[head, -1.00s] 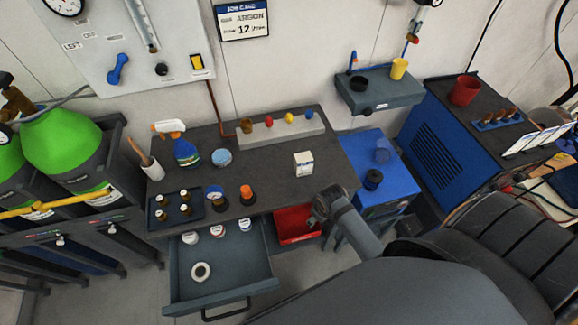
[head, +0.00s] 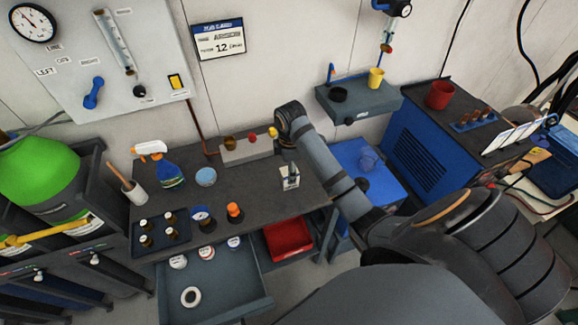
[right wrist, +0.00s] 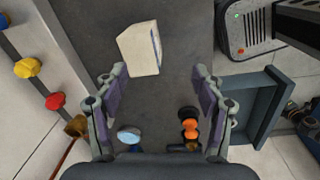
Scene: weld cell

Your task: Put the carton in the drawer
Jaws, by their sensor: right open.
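The carton (head: 290,184), a small white box, stands on the dark workbench (head: 245,198), partly hidden by my right gripper in the head view. My right gripper (head: 290,170) comes down over it. In the right wrist view the gripper (right wrist: 158,74) is open, and the carton (right wrist: 138,50) lies just beyond the fingertips, nearer the left finger; nothing is held. The grey drawer (head: 228,288) under the bench is pulled open. It holds several round white-topped items and a white ring (head: 191,297). My left gripper is not in view.
Behind the gripper is a rack with coloured knobs (head: 245,150). A red bin (head: 288,238) sits right of the drawer.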

